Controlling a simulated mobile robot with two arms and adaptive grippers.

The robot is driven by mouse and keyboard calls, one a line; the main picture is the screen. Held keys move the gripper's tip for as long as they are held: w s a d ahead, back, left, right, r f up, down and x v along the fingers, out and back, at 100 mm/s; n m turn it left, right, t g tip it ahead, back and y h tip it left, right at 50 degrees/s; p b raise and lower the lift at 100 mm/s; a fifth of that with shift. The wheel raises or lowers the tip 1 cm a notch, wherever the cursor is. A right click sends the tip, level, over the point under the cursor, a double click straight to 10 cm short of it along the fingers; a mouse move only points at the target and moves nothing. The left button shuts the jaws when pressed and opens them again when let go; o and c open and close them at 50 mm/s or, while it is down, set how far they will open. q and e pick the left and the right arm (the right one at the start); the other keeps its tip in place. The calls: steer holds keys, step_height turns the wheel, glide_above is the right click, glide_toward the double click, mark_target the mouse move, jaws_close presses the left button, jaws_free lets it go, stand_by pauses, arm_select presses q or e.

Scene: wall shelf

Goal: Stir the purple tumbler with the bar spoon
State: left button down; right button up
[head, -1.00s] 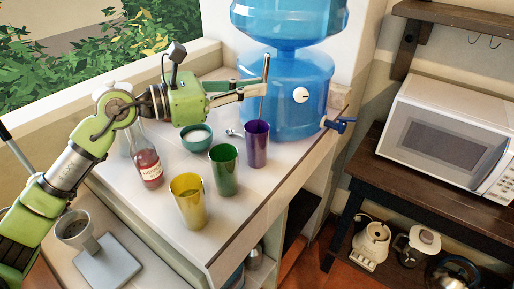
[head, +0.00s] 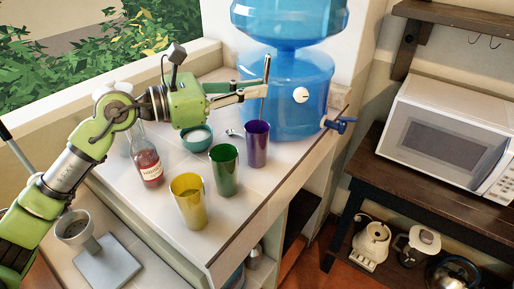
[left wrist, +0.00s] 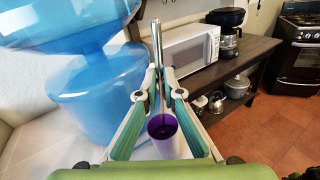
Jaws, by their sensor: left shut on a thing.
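The purple tumbler (head: 257,146) stands upright on the white counter, in front of the blue water dispenser. My left gripper (head: 267,88) is shut on the bar spoon (head: 264,104) and is above the tumbler. The spoon is near upright, and its lower end is inside the tumbler, hidden by the wall in the head view. In the left wrist view the fingers (left wrist: 160,88) close on the spoon (left wrist: 157,45), which reaches down into the open mouth of the purple tumbler (left wrist: 163,130). My right gripper is not in view.
A green tumbler (head: 224,170) and a yellow tumbler (head: 188,201) stand in a row in front. A teal bowl (head: 196,139) and a red bottle (head: 149,165) are to the left. The blue water dispenser (head: 285,90) stands close behind.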

arm_select(q)
steer(key=shift+r, duration=0.1)
stand_by(0.3)
step_height(320, 180, up, 7)
steer(key=p, duration=0.5)
steer(key=shift+s+d, duration=0.3)
steer(key=shift+d, duration=0.05)
stand_by(0.7)
step_height(320, 180, up, 5)
steer(key=p, duration=0.3)
stand_by(0.7)
